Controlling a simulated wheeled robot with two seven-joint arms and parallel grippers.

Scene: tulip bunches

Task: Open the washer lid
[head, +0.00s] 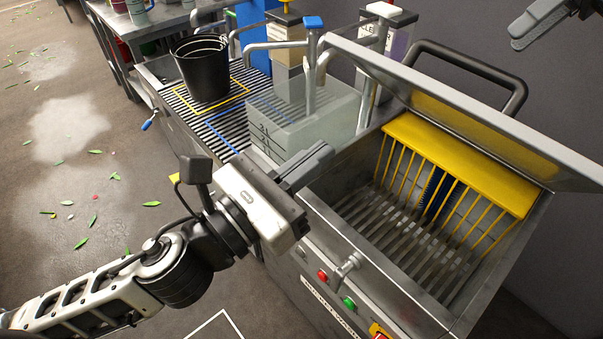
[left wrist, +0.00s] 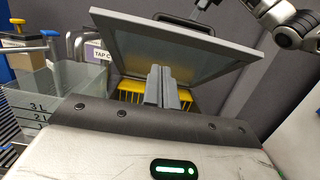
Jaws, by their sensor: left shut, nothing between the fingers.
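The washer (head: 330,225) is an open metal basin with a slatted floor and a yellow barred guard (head: 460,160). Its grey lid (head: 450,105) stands raised and tilted above the basin, with a dark bar handle (head: 510,85) at its far side. The left wrist view shows the lid's underside (left wrist: 165,50). My left gripper (head: 322,152) is shut and empty by the basin's left rim, below the lid and apart from it. Its closed fingers also show in the left wrist view (left wrist: 160,85). My right gripper (head: 520,32) is at the upper right, beyond the lid; its finger gap is unclear.
A clear measuring tank (head: 300,125) stands left of the basin, with taps and dispensers behind. A black bucket (head: 203,70) stands on the ribbed drainboard. A tap knob (head: 346,265), a red button (head: 322,275) and a green button (head: 349,303) are on the washer's front.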

